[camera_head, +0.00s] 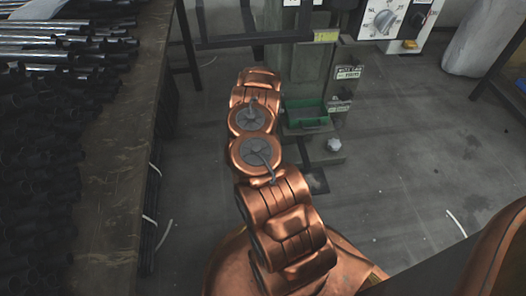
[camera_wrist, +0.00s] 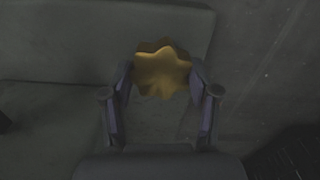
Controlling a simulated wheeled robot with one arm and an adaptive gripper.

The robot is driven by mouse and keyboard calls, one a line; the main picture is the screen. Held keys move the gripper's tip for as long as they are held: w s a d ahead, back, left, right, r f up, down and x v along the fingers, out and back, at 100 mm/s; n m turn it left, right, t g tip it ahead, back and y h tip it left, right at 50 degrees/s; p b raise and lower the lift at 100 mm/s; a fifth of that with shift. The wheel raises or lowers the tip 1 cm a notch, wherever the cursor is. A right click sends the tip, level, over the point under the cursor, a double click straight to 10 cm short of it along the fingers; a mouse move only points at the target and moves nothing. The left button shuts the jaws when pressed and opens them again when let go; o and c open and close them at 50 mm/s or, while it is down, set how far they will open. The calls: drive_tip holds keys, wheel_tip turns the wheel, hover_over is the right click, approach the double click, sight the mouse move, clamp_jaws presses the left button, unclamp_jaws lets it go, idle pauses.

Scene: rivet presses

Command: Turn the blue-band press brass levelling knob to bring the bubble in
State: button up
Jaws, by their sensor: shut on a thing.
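In the wrist view a lobed brass knob (camera_wrist: 162,72) sits between the two fingers of my gripper (camera_wrist: 162,88), beside a dull grey surface. The gripper is shut on the knob, one finger at each side. In the head view my copper arm reaches toward the grey-green press (camera_head: 316,68). My gripper and the held knob are hidden there behind the arm. No blue band and no bubble can be made out in either view.
A green tray (camera_head: 306,113) and a pale knob (camera_head: 334,145) are low on the press. A white dial panel (camera_head: 396,18) is at upper right. A bench (camera_head: 128,140) loaded with metal tubes (camera_head: 60,48) runs along the left. The floor (camera_head: 410,150) at right is mostly clear.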

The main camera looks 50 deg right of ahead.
drive_tip(key=shift+s+f, duration=0.15)
drive_tip(key=shift+s, duration=0.1)
drive_tip(key=o, duration=1.2)
drive_tip(key=shift+w, duration=0.1)
drive_tip(key=shift+c, duration=0.2)
drive_tip(key=shift+w+r, duration=0.1)
drive_tip(key=shift+r, duration=0.1)
wheel_tip(320, 180, up, 12)
drive_tip(key=shift+f, duration=0.15)
